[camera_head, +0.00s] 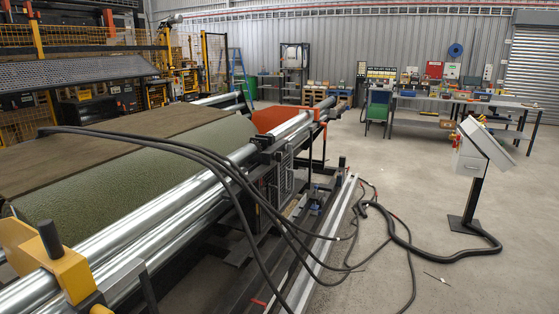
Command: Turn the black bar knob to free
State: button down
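I cannot make out a black bar knob for certain in this view. A grey control box (474,150) with a sloped top stands on a black post at the right. I see its side and part of its pale sloped panel, too small to make out any knob or marking. A short black cylinder (50,239) stands upright on a yellow block at the lower left of the roller machine; I cannot tell whether it turns. My gripper is not in view.
A roller machine with shiny steel rollers (180,205) and green turf (130,170) fills the left. Black hoses (400,240) loop over it and across the floor to the post's base. A workbench (460,103) stands at the back right. The concrete floor (440,195) between is mostly clear.

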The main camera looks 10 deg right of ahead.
aim_at(278, 156)
jog(key=i+l, duration=0.4)
jog(key=i, duration=0.2)
jog(key=i+l, duration=0.4)
jog(key=i, duration=0.15)
jog(key=i+l, duration=0.4)
jog(key=i, duration=0.2)
jog(key=i+l, duration=0.4)
jog(key=i, duration=0.15)
